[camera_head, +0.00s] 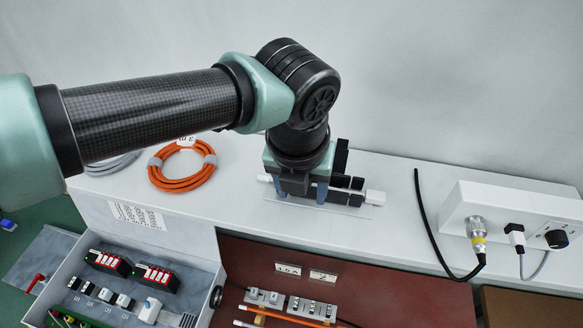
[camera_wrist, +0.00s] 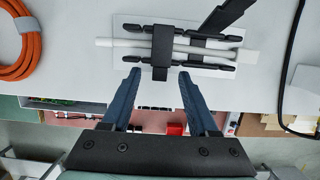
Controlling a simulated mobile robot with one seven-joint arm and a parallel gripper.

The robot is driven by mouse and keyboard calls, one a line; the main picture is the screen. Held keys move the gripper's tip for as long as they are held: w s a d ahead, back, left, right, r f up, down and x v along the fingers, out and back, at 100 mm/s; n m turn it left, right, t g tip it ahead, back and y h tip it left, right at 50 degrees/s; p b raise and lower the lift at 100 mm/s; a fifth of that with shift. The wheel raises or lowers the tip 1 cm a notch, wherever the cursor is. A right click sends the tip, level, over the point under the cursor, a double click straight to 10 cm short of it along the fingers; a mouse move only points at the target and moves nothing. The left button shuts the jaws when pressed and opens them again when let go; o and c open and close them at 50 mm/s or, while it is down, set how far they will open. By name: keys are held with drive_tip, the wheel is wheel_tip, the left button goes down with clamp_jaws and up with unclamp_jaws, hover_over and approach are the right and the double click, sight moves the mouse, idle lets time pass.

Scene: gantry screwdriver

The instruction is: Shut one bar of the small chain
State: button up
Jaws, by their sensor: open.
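The small chain (camera_wrist: 205,62) has two rows of black side links on a pale plate (camera_wrist: 125,24), with white cables (camera_wrist: 247,56) running between them. In the wrist view one black bar (camera_wrist: 162,48) lies across the cables, left of the middle. A second black bar (camera_wrist: 225,14) stands up and leans to the upper right, apart from the lower row. In the head view the upright bar (camera_head: 341,156) shows beside my wrist. My gripper (camera_wrist: 159,76) is open and empty, its two blue fingers near the lower end of the left bar. My wrist hides part of the chain in the head view.
An orange cable coil (camera_head: 182,166) lies left of the chain on the white bench. A white socket box (camera_head: 520,208) with plugs and a black cable (camera_head: 424,215) is at the right. A case of parts (camera_head: 190,270) stands below in front.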

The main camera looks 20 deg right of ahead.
drive_tip(key=p+v, duration=0.5)
drive_tip(key=v, duration=0.7)
drive_tip(key=shift+r, duration=0.4)
drive_tip(key=shift+s, duration=0.1)
